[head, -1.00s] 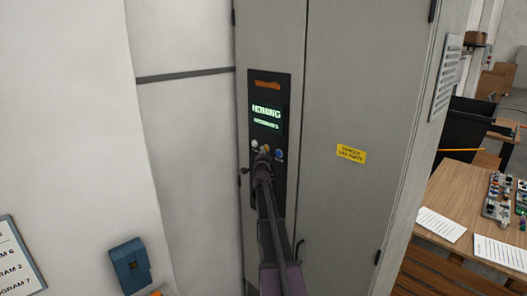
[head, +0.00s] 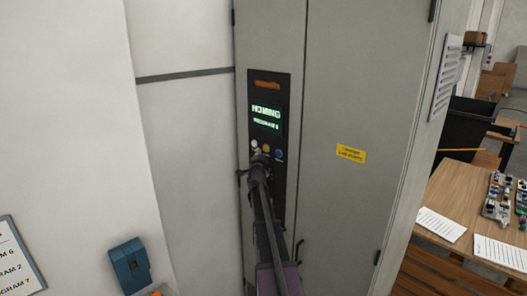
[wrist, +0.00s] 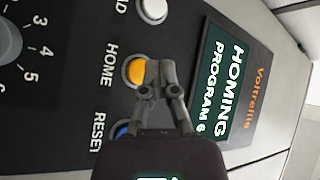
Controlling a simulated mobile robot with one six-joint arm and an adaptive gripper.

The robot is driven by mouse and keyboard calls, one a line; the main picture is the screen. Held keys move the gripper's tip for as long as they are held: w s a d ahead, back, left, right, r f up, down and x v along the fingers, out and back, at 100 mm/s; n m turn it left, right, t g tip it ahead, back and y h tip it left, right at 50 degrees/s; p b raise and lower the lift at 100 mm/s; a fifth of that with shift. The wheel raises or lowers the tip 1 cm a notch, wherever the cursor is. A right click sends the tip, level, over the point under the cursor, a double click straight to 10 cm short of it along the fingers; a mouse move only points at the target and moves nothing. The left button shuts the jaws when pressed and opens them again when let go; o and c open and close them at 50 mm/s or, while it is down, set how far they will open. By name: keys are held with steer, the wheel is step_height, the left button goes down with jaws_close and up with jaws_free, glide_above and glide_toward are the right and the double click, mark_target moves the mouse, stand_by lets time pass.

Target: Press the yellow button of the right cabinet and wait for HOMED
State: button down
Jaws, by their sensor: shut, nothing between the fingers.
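The grey right cabinet (head: 365,95) has a black control panel with a lit screen (head: 266,117). In the wrist view the screen (wrist: 222,85) reads HOMING, PROGRAM 6. The yellow button (wrist: 135,69) is labelled HOME and sits between a white button (wrist: 151,10) and a partly hidden blue button (wrist: 123,131) labelled RESET. My gripper (wrist: 155,68) is shut and empty, its fingertips over the edge of the yellow button. I cannot tell whether they touch it. In the head view my gripper (head: 258,158) is in front of the button row.
A numbered dial (wrist: 10,42) is on the panel. A yellow warning label (head: 351,153) is on the cabinet door. A blue wall box (head: 130,266) is at lower left. A wooden table (head: 455,195) with papers and parts stands at right.

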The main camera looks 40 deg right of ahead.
steer(key=a, duration=0.4)
steer(key=shift+s, duration=0.15)
steer(key=shift+d, duration=0.1)
stand_by(0.8)
steer(key=shift+s, duration=0.1)
